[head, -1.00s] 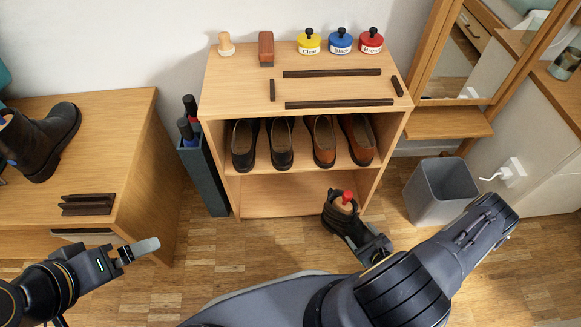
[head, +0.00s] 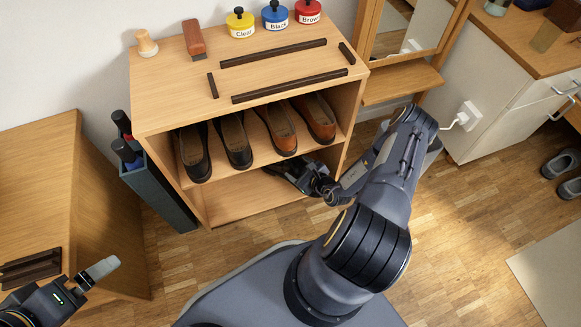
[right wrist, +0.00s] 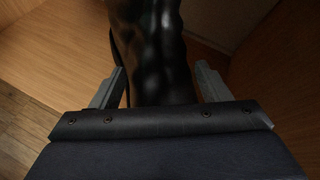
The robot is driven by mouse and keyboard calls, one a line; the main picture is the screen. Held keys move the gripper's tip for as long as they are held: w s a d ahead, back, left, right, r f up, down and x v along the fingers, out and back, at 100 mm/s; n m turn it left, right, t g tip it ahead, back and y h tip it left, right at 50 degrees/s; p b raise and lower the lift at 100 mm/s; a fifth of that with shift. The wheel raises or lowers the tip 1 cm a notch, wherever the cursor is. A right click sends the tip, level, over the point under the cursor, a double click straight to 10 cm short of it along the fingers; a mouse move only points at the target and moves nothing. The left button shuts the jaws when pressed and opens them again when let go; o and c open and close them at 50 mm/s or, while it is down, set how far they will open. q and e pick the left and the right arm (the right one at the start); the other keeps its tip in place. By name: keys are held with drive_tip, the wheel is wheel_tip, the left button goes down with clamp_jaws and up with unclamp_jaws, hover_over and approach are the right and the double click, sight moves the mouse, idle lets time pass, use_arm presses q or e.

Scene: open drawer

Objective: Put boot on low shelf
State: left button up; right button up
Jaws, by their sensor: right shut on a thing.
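The black boot (right wrist: 155,50) fills the middle of the right wrist view, its shiny dark leather between the two fingers. My right gripper (right wrist: 160,85) is shut on it. In the head view my right gripper (head: 305,178) reaches in at the right side of the rack's low shelf (head: 240,203), under the upper shelf with shoes. There the boot is mostly hidden, and I cannot tell whether it touches the shelf board. My left gripper (head: 98,270) is at the lower left near the desk; its jaw opening is unclear.
Several shoes (head: 237,140) stand on the upper shelf. The rack top (head: 165,85) carries polish tins (head: 275,17), a brush (head: 194,38) and dark strips. A dark bin (head: 160,190) stands left of the rack. The low shelf's left part is clear.

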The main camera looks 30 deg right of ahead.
sight(297, 165)
drive_tip(key=w, duration=0.3)
drive_tip(key=shift+w+a+b, duration=0.1)
drive_tip(key=shift+w+b, duration=0.05)
drive_tip(key=shift+b, duration=0.15)
drive_tip(key=shift+w, duration=0.55)
drive_tip(key=shift+w+f+b, duration=0.1)
drive_tip(key=shift+f+b, duration=1.45)
drive_tip(key=shift+f, duration=0.15)
drive_tip(key=shift+f, duration=0.15)
drive_tip(key=o, duration=1.5)
